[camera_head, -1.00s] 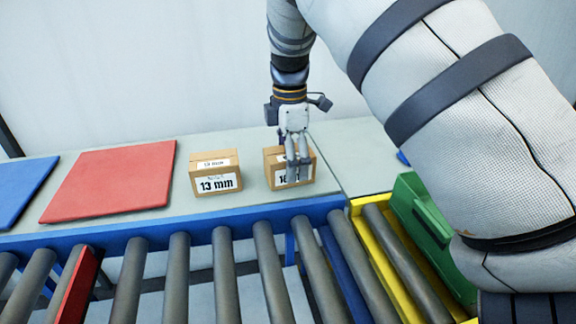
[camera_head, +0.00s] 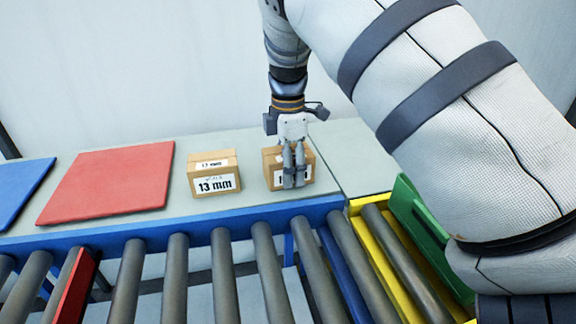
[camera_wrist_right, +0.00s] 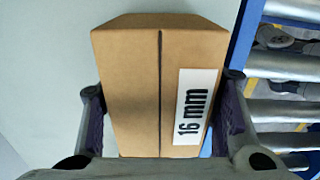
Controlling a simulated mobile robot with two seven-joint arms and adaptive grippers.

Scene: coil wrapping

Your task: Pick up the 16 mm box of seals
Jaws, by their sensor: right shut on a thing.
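The 16 mm box (camera_head: 272,163), a brown carton with a white label, stands on the grey table behind the roller conveyor. My right gripper (camera_head: 294,180) reaches down over it and hides part of its front label. In the right wrist view, the 16 mm box (camera_wrist_right: 135,90) lies between the two fingers of my right gripper (camera_wrist_right: 165,115), one finger at each side, and its label reads 16 mm. The gripper is shut on it. The box seems to rest on the table still. My left gripper is not in view.
A 13 mm box (camera_head: 214,175) stands just left of the 16 mm box. A red mat (camera_head: 110,180) and a blue mat (camera_head: 20,188) lie further left. The roller conveyor (camera_head: 222,270) runs in front. A green bin (camera_head: 420,225) is at the right.

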